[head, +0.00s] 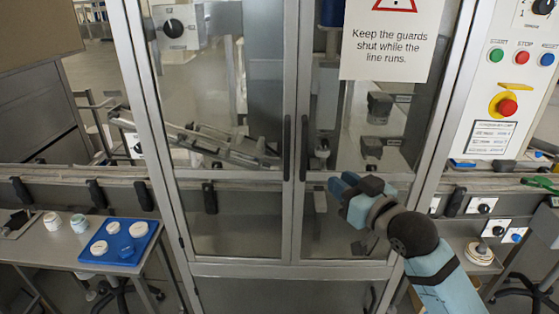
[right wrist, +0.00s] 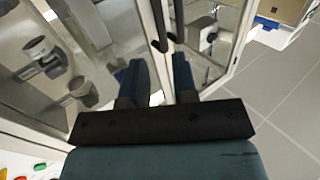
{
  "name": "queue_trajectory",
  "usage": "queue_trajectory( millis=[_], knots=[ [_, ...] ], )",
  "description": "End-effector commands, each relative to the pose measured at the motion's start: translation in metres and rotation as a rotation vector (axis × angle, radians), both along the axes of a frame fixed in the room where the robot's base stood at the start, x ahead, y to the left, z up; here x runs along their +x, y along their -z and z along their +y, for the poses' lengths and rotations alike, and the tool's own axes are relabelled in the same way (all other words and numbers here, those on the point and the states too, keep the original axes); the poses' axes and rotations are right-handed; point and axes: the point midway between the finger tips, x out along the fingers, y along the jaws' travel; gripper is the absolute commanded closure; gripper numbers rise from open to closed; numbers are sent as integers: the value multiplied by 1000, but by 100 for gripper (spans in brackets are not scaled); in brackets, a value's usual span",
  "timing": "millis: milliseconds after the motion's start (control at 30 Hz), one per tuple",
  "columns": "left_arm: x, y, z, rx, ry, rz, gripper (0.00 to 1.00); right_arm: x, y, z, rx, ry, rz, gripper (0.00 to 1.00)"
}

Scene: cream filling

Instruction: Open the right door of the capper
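The capper is a tall metal-framed cabinet with two glass doors, both shut. Its right door (head: 345,235) carries a warning sign and a black vertical handle (head: 304,148) at its inner edge, close beside the left door's handle (head: 287,148). My right gripper (head: 341,184) is in front of the right door, to the right of and below its handle. In the right wrist view the gripper (right wrist: 160,64) is open and empty. There the right door's handle (right wrist: 157,28) lies beyond the gap between the fingertips, with the left door's handle (right wrist: 178,20) beside it. My left gripper is not in view.
A control panel (head: 513,85) with buttons and a red emergency stop stands right of the capper. A conveyor rail (head: 85,173) runs across. A side table (head: 60,245) at left holds a blue tray (head: 137,229) with white round items.

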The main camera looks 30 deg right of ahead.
Motion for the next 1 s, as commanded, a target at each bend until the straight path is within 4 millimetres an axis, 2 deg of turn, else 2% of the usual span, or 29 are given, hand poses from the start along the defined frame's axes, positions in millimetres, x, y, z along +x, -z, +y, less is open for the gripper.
queue_trajectory(
  millis=[167, 600, 800, 1000],
  knots=[
    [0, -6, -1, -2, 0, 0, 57, 22, -3, 1, 0, 0, -2, 74],
    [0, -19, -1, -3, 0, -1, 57, 111, -2, 5, -1, 0, -1, 74],
    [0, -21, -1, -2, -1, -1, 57, 131, 0, 5, -1, 0, 1, 74],
    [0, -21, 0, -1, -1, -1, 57, 136, 0, 6, -2, 0, 1, 74]
  ],
)
